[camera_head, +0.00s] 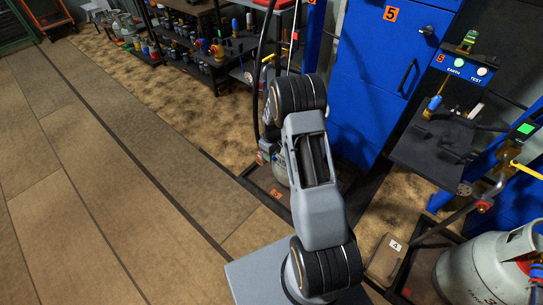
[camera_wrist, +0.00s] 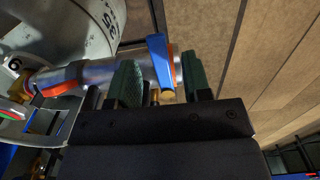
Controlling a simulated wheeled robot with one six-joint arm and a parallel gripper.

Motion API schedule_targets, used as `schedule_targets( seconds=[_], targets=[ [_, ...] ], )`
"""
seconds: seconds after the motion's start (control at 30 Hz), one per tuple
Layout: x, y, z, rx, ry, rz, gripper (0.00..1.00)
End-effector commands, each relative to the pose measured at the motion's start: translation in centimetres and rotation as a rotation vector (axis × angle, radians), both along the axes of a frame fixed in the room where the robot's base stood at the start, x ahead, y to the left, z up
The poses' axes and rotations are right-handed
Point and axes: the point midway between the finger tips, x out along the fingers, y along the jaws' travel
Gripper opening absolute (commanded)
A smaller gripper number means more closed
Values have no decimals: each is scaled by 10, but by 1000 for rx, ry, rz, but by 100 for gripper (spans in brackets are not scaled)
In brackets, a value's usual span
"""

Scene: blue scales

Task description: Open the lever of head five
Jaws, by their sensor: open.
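In the wrist view, the two green finger pads of my gripper (camera_wrist: 161,84) stand apart, one on each side of a blue lever (camera_wrist: 159,54). The lever lies across the end of a silver tubular filling head (camera_wrist: 102,70), beside an orange edge. A brass tip shows just below the lever. I cannot tell whether either pad touches the lever. The head's other end, with orange and blue parts, reaches toward the left. In the head view, my arm hides the gripper and the head.
A white gas bottle (camera_wrist: 75,22) with dark markings is close behind the head. In the head view, a blue cabinet (camera_head: 385,70) marked 5 stands behind my arm. A grey gas bottle (camera_head: 490,268) stands at right. Open floor (camera_head: 90,190) lies at left.

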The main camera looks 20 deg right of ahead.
Motion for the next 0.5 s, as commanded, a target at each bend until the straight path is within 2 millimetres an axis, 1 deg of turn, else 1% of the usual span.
schedule_targets(
  seconds=[0.03, 0.2, 0.5],
  targets=[
    [0, 0, -5, 0, 1, 0, 45],
    [0, 0, -12, 0, 1, 0, 45],
    [0, 0, -12, 0, 0, 1, 45]
  ],
)
